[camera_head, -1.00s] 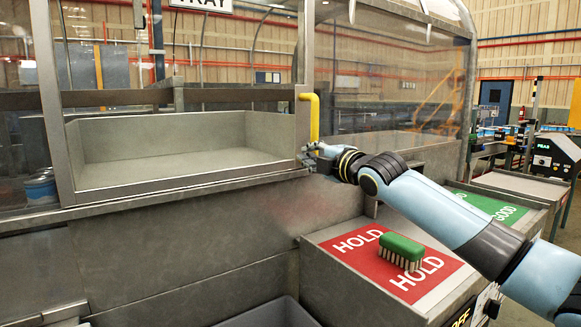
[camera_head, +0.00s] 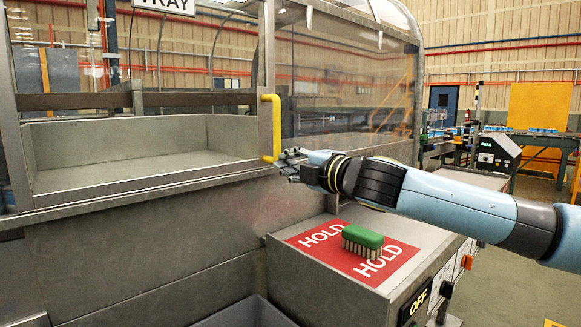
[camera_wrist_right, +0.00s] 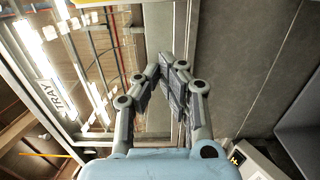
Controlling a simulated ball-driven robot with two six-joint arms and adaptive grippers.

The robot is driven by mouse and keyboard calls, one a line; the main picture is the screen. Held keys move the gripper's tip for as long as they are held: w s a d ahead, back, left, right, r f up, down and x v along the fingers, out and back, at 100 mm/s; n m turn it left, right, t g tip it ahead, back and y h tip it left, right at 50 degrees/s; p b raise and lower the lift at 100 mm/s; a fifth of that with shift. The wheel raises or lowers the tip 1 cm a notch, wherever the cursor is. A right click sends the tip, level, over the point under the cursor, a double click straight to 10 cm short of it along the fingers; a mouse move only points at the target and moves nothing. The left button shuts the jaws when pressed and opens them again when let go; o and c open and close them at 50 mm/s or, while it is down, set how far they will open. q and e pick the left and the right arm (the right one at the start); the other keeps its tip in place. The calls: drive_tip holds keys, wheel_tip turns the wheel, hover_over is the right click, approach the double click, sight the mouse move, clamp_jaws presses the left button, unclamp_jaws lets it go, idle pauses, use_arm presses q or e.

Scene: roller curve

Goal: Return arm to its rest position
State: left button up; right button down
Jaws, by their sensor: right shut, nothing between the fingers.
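My right arm reaches in from the right in the head view. Its gripper (camera_head: 285,163) is at the lower end of the yellow handle (camera_head: 270,130) on the frame post, just right of it; I cannot tell whether they touch. The wrist view shows the right gripper's two jointed fingers (camera_wrist_right: 172,75) drawn together with nothing between them. My left gripper is not in view.
An empty metal tray bay (camera_head: 130,150) lies left of the handle. Below the arm, a green brush (camera_head: 362,238) rests on the red HOLD panel (camera_head: 325,262). A clear guard (camera_head: 345,90) stands behind.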

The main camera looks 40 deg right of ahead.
drive_tip(key=shift+s+a, duration=0.15)
drive_tip(key=shift+s, duration=0.2)
drive_tip(key=shift+r, duration=0.1)
